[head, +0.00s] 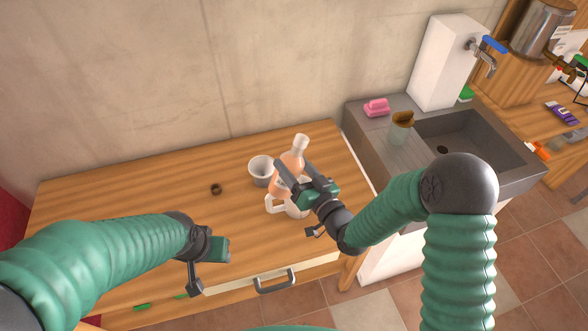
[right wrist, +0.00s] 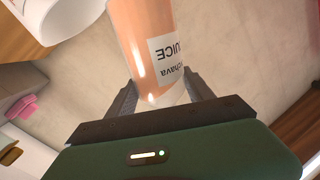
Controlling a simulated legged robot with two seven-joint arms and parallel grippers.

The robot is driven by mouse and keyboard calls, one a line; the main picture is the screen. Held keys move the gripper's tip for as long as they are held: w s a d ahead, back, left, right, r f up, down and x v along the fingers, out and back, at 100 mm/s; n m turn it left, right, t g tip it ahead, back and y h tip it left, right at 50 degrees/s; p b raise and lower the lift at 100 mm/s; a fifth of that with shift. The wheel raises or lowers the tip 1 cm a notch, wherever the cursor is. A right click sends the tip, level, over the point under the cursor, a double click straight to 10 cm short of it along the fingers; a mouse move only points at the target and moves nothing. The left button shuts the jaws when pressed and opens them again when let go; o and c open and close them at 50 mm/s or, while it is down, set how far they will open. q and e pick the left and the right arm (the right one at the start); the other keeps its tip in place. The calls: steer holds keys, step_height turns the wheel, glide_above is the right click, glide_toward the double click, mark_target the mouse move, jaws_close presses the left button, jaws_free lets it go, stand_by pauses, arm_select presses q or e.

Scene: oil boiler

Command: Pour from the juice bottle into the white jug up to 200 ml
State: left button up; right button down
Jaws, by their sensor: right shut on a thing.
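The juice bottle (head: 299,145), clear with orange juice and a pale neck, is held between the fingers of my right gripper (head: 292,166). Its neck points to the back of the table in the head view. In the right wrist view the bottle (right wrist: 140,40) shows its white label between the fingers. The white jug (head: 272,204) with a handle stands on the table below, partly hidden by the bottle and gripper. Its liquid level cannot be seen. My left gripper (head: 213,250) hangs empty near the table's front edge; its jaws are not clear.
A whitish cup (head: 261,168) stands left of the bottle. A small dark ring-like thing (head: 216,189) lies further left. The wooden table's left part is clear.

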steer(key=shift+s+a+m, duration=0.2)
steer(key=shift+a+m, duration=0.05)
steer(key=shift+m, duration=0.35)
steer(key=shift+s+a+m, duration=0.15)
steer(key=shift+a+m, duration=0.2)
steer(key=shift+m, duration=0.15)
steer(key=shift+f, duration=0.15)
steer(key=shift+s+a+f+m+b, duration=0.15)
steer(key=shift+a+f+m+b, duration=0.1)
steer(key=shift+f+m, duration=0.3)
steer(key=shift+s+a+f+m+b, duration=0.1)
steer(key=shift+s+f+m+b, duration=0.2)
steer(key=shift+m, duration=0.35)
steer(key=shift+w, duration=0.15)
steer(key=shift+f, duration=0.2)
